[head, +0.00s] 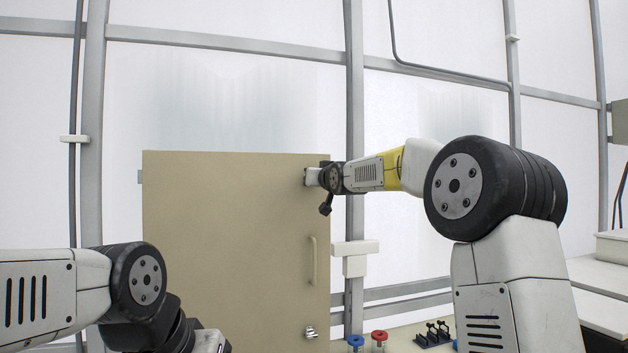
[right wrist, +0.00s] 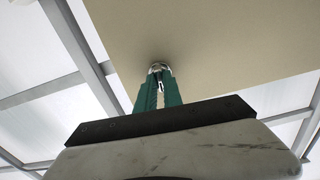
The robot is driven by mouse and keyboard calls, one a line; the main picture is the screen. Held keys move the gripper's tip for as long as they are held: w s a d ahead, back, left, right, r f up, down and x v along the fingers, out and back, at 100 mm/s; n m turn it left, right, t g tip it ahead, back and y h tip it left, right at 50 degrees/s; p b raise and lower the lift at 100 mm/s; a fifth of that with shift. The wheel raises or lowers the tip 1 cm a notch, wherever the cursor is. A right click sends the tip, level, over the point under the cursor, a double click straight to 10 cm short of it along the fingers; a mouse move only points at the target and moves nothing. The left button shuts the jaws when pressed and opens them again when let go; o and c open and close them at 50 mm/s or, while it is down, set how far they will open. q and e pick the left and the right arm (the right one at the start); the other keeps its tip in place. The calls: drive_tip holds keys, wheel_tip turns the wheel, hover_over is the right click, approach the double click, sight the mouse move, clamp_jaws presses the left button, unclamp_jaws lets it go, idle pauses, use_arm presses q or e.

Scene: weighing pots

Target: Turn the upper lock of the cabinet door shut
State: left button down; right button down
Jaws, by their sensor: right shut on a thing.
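The beige cabinet door (head: 225,240) fills the middle of the head view and looks closed. My right gripper (head: 308,177) is at its upper right corner. In the right wrist view, the green fingers of my right gripper (right wrist: 158,78) are shut on the small metal upper lock (right wrist: 157,67) on the door face. In the head view my gripper hides this lock. The lower lock (head: 310,332) shows near the door's lower right edge. My left arm is at the lower left; its fingers are out of the frame.
A vertical handle (head: 312,260) sits on the door between the two locks. A blue ring-topped item (head: 355,341), a red one (head: 379,337) and a black rack (head: 433,335) stand right of the door. A grey post (head: 354,100) rises behind my right wrist.

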drive_tip(key=shift+n, duration=0.5)
drive_tip(key=c, duration=1.5)
unclamp_jaws()
drive_tip(key=v, duration=0.7)
drive_tip(key=shift+s+d, duration=0.15)
drive_tip(key=shift+s, duration=0.2)
